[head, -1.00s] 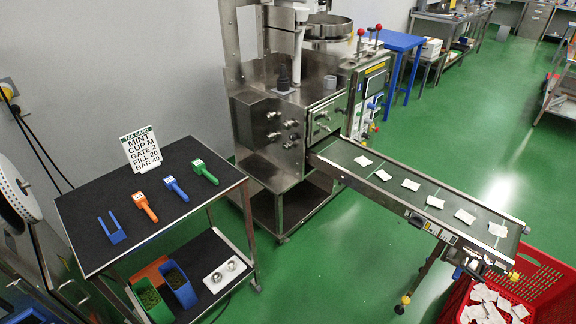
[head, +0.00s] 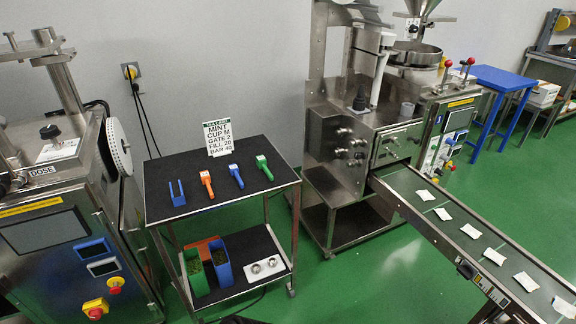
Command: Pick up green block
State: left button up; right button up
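The green block (head: 265,170) is a small block with a white marking on its upper end. It lies on the black top of a cart (head: 160,217), at the right end of a row. To its left lie a blue block (head: 236,177), an orange block (head: 207,185) and a blue two-pronged piece (head: 177,194). A white tea card (head: 217,136) stands behind them. It reads MINT, CUP M, GATE 2, FILL 20, BAR 40. Neither gripper shows in the head view.
The cart's lower shelf holds green (head: 199,282), orange (head: 210,244) and blue (head: 223,272) bins and a white plate (head: 265,268) with two metal pieces. Steel machines stand at left (head: 60,215) and right (head: 335,150). A conveyor (head: 455,232) carries white packets. Green floor shows before the cart.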

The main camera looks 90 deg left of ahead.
aim_at(261, 161)
jog(key=u, duration=0.05)
jog(key=i, duration=1.5)
jog(key=u, duration=1.6)
